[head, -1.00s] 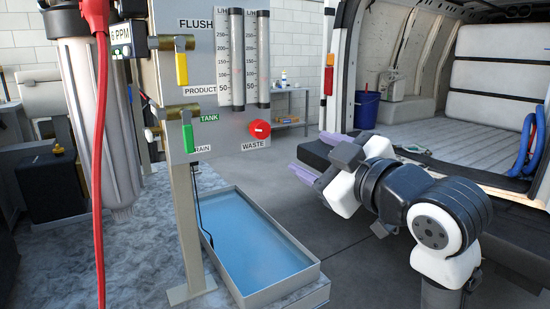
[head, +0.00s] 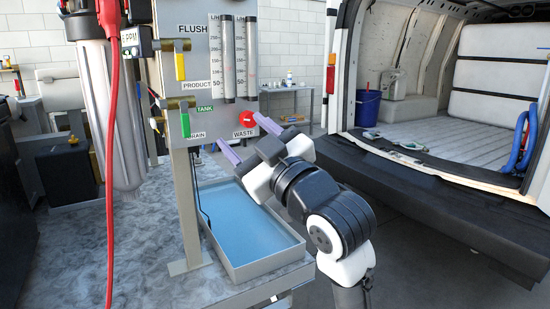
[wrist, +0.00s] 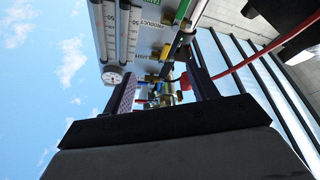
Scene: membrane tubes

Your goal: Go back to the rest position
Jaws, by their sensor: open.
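My gripper (head: 246,138) has two purple fingers spread apart with nothing between them. In the head view it is in front of the lower right part of the grey panel (head: 220,100), above the blue tray (head: 243,225). The red WASTE knob (head: 246,120) shows close to the fingertips; I cannot tell the gap between them. In the wrist view the open fingers (wrist: 160,85) frame part of the panel and its fittings.
A yellow lever (head: 180,66) and a green lever (head: 185,124) are on the panel's left. A red hose (head: 111,150) hangs further left. The open van's bumper (head: 440,210) is at right, with a blue bucket (head: 368,108) inside. Grey floor lies between.

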